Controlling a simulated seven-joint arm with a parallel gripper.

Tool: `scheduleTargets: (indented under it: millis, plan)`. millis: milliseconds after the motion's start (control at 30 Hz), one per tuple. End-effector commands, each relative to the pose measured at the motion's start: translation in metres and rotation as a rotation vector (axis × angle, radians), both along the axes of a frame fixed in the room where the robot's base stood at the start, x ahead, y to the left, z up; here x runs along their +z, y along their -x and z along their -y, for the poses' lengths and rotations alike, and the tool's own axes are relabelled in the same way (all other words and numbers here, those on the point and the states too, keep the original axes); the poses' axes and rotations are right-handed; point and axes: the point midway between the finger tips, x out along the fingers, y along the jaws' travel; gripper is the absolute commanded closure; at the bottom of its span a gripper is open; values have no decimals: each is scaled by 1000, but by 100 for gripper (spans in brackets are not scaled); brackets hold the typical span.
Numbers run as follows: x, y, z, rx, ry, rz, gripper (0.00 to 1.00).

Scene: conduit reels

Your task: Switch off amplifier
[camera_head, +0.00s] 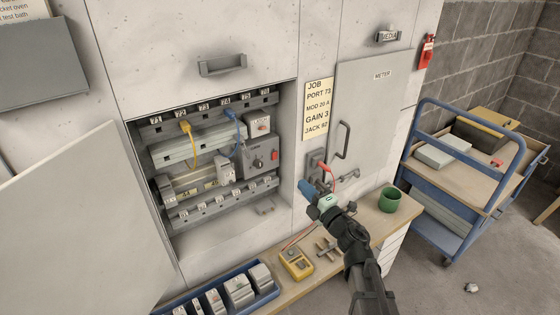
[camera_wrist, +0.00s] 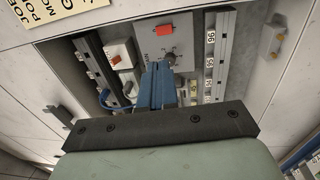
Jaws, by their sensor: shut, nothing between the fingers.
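A grey box with a knob and a red switch (camera_head: 275,156), which looks like the amplifier (camera_head: 252,160), sits in the right part of the open cabinet bay. In the wrist view its face (camera_wrist: 150,38) shows the red switch (camera_wrist: 165,29) above the dark knob (camera_wrist: 170,58). I cannot tell which way the switch is set. My gripper (camera_head: 305,188) has blue fingers, shut and empty. In the head view it is right of the bay, in front of the cabinet face. In the wrist view the fingertips (camera_wrist: 158,68) point at the box and cover part of its lower face.
A smaller white box with a red switch (camera_head: 257,124) sits above the amplifier. Yellow (camera_head: 186,128) and blue (camera_head: 231,116) cables hang nearby. A handle (camera_head: 343,140) juts out right of the bay. A yellow meter (camera_head: 296,263) and green cup (camera_head: 390,200) stand on the bench.

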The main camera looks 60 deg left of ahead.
Motion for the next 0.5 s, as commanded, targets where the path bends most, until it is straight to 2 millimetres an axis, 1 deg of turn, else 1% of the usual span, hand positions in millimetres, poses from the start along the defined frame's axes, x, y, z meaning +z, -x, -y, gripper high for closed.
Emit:
scheduleTargets:
  millis: [333,500]
  plan:
    - [0,-1,-1,-3,0,4,100]
    - [1,-1,-11,-2,0,4,100]
